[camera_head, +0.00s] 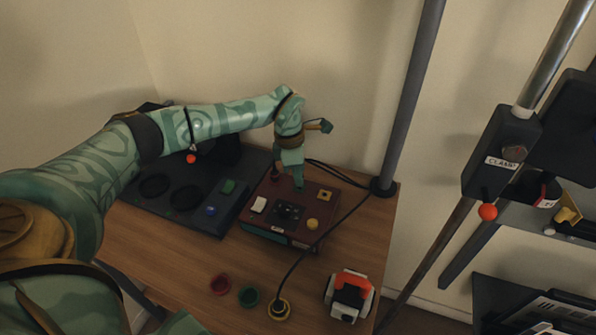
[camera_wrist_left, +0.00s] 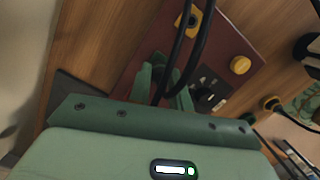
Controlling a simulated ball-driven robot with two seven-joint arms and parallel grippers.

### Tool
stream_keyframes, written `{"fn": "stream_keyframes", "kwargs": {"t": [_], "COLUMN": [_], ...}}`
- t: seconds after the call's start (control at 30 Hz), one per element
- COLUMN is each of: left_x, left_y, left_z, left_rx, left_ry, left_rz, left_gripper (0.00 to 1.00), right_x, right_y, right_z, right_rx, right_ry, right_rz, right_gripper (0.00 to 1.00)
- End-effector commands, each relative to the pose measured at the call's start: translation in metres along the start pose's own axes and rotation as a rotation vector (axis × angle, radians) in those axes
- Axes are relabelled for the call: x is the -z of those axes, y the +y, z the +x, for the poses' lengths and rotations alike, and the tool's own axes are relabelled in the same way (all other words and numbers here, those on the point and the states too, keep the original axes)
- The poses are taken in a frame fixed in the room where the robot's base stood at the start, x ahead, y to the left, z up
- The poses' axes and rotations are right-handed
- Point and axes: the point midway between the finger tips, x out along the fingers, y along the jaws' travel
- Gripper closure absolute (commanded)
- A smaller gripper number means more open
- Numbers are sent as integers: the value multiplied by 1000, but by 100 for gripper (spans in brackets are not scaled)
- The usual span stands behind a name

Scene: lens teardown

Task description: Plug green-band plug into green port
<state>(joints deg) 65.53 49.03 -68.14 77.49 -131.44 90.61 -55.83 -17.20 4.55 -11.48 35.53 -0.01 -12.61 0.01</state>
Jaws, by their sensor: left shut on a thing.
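A dark red box (camera_head: 262,222) stands on the wooden table, with a yellow square port (camera_head: 325,195) at its back right. The port also shows in the wrist view (camera_wrist_left: 190,20). My left gripper (camera_head: 297,184) points down at the back of the box top, close to its surface. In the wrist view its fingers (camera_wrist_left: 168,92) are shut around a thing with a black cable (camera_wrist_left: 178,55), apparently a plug. Its band is hidden by the fingers, and no green port is visible under them. I cannot tell whether the plug is seated. My right gripper is out of view.
On the table are a red ring (camera_head: 219,285), a green ring (camera_head: 248,297) and a yellow ring (camera_head: 279,309) with a cable rising from it. A dark tray (camera_head: 150,208) lies left of the box. An orange-and-white device (camera_head: 350,294) stands front right. A grey pole (camera_head: 408,100) rises behind.

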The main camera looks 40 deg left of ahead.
Motion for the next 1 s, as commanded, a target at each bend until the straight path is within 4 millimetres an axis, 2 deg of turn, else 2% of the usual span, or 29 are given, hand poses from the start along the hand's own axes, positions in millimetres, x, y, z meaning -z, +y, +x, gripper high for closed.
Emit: {"fn": "stream_keyframes", "kwargs": {"t": [0.4,0.43,0.5,0.83,1.0], "left_x": [1,1,1,1,1], "left_y": [0,0,0,0,0], "left_z": [9,8,8,5,-18], "left_rx": [0,0,0,-1,-3], "left_ry": [0,0,0,0,-2], "left_rz": [0,0,0,0,1], "left_gripper": [100,72,55,55,55], "right_x": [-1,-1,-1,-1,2], "right_y": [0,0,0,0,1], "right_z": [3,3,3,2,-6], "right_rx": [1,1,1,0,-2], "right_ry": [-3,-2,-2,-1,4], "right_rz": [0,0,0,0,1], "right_gripper": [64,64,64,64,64]}}
